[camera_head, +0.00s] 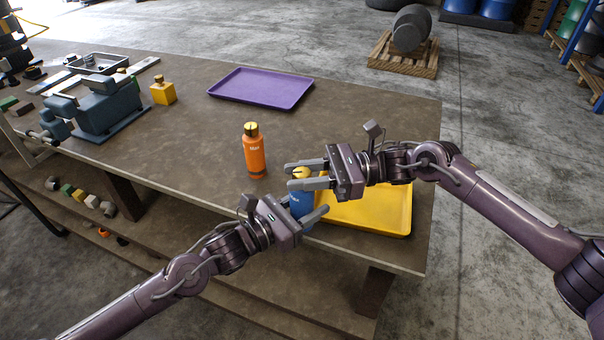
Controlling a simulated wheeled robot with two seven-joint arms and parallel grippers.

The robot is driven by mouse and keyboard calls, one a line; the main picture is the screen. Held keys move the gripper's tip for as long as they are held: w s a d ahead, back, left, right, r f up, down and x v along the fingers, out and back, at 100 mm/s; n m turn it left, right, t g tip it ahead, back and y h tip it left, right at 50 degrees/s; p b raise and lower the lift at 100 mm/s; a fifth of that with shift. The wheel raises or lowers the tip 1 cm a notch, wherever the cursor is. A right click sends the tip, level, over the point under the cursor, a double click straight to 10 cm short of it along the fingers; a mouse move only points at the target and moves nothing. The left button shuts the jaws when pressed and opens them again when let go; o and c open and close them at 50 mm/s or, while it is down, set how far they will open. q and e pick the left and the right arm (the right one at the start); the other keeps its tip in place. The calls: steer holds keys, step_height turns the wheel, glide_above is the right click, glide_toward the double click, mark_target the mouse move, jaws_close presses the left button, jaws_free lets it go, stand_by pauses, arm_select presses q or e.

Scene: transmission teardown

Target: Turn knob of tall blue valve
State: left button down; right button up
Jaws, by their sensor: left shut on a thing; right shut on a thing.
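The tall blue valve (300,204) stands upright near the front edge of the workbench, at the left side of the yellow tray, and is partly hidden by my grippers. Its yellow knob (301,173) is on top. My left gripper (304,208) comes from the lower left and is shut on the blue body. My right gripper (293,174) comes from the right and is shut on the knob, one finger on the far side and one on the near side.
The yellow tray (378,228) lies under my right arm. A purple tray (262,88) lies behind. A blue-grey vise (108,103) and a yellow block (163,93) stand left. The bench middle is clear.

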mark_target(302, 171)
steer(key=n+g+h, duration=0.1)
steer(key=n+g, duration=0.1)
steer(key=g, duration=0.1)
steer(key=n+g+h, duration=0.1)
steer(key=n+g, duration=0.1)
steer(key=g, duration=0.1)
steer(key=shift+w+a+h, duration=0.1)
steer(key=shift+h, duration=0.3)
steer(key=shift+r+n+g+h, duration=0.1)
steer(key=shift+n+g+h, duration=1.45)
steer(key=shift+g, duration=0.25)
steer(key=shift+n+g+h, duration=0.3)
steer(key=shift+n+h, duration=0.05)
steer(key=o, duration=1)
steer(key=shift+c, duration=0.2)
step_height(302, 171, up, 10)
steer(key=shift+f, duration=0.1)
